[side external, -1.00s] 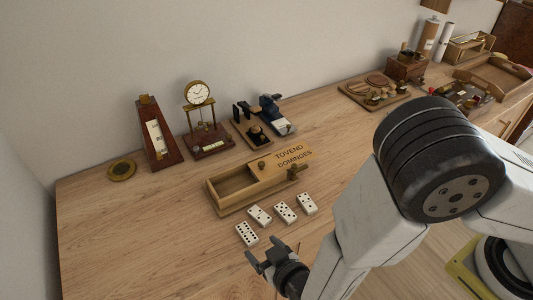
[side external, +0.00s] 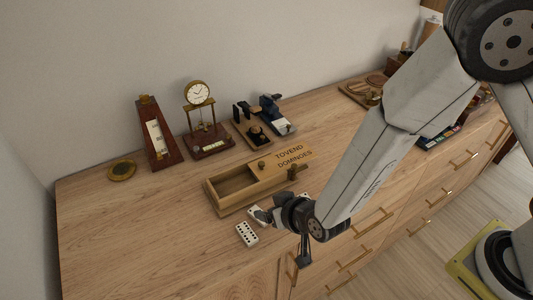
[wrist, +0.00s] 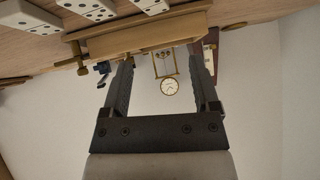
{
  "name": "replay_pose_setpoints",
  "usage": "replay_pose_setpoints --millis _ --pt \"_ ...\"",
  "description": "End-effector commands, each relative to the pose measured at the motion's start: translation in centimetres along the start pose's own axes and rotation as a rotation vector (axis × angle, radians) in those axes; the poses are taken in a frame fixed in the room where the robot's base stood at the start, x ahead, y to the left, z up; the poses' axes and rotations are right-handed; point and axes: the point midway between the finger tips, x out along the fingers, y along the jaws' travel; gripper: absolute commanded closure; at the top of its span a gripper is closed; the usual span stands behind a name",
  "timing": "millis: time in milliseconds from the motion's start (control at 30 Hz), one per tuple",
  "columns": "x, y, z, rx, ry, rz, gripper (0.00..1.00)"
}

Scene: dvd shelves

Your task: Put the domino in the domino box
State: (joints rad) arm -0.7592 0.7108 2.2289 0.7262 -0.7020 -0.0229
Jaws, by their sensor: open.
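The domino box (side external: 233,204) is a wooden tray on the desk with an open compartment at left and a lid reading "TOVEND DOMINOES" (side external: 290,157) slid to the right. White dominoes lie in front of it: one (side external: 247,234) is fully visible, one (side external: 254,211) is partly covered by my gripper, and others are mostly hidden behind it. The wrist view shows several dominoes (wrist: 30,17) at the top left and the box wall (wrist: 150,33). My gripper (side external: 265,210) is open and empty, above the domino row; its spread fingers (wrist: 168,65) show in the wrist view.
A brass disc (side external: 121,170), a metronome (side external: 158,132), a clock (side external: 200,100) and small stands (side external: 252,133) line the back by the wall. The desk left of the box is clear. Drawers with handles (side external: 372,222) are below the front edge.

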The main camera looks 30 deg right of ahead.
Motion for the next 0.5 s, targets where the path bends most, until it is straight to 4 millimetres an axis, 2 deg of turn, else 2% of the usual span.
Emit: replay_pose_setpoints --millis 33,200,367,500 --pt "-0.3 1.2 -1.2 0.015 -0.030 -0.002 0.22" --pt "-2.1 5.3 -3.4 0.026 -0.158 -0.013 0.22" --pt "-4.6 9.6 -4.6 0.023 -0.272 -0.007 0.22" --pt "-7.5 13.7 -4.9 0.015 -0.372 0.017 0.22"
